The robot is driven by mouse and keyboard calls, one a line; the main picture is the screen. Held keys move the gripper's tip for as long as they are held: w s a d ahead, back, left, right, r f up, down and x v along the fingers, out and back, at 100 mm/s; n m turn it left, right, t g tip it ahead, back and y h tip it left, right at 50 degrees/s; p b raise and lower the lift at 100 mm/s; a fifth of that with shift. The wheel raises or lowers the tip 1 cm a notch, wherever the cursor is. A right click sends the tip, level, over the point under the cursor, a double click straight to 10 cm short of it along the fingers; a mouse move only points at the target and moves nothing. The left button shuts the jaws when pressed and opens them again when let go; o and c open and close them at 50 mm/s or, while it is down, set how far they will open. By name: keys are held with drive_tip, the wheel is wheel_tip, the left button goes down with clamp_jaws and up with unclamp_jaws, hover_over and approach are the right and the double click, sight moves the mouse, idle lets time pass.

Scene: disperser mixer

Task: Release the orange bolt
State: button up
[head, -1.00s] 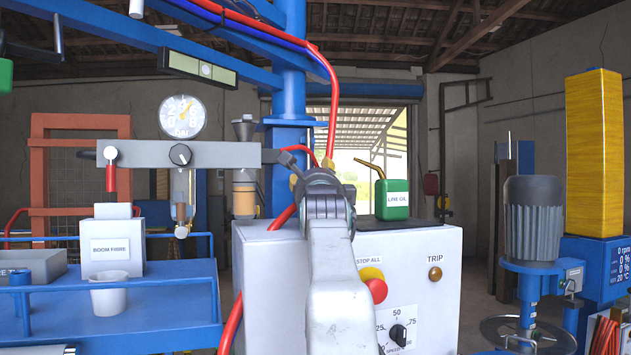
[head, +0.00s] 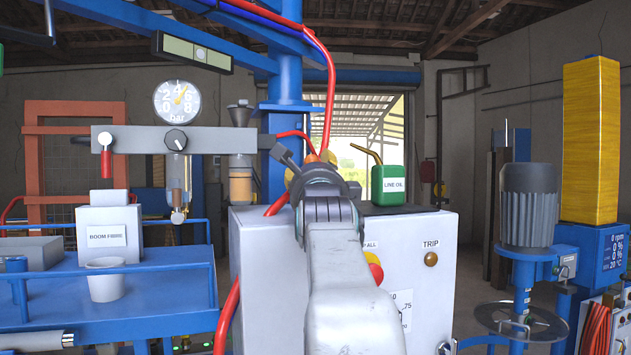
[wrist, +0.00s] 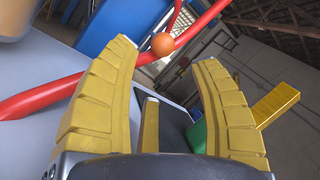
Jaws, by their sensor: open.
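In the wrist view, my gripper (wrist: 165,58) is open, with its two yellow ribbed fingers spread wide. A round orange head, which looks like the orange bolt (wrist: 162,43), shows in the gap between the fingertips, in front of a red hose. Neither finger touches it in this view. Its shaft cannot be made out. In the head view, my gripper (head: 323,172) is seen from behind, over the top of the white control box. A small orange patch (head: 312,158) shows just past it; the wrist hides most of the fingers.
The white control box (head: 256,270) stands below my arm. A green line oil can (head: 388,186) is close on the right. A red hose (head: 331,95) runs down the blue column beyond the gripper. A grey bar (head: 215,140) with a gauge extends left.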

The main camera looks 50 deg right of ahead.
drive_tip(key=shift+v, duration=2.05)
drive_tip(key=shift+f, duration=0.1)
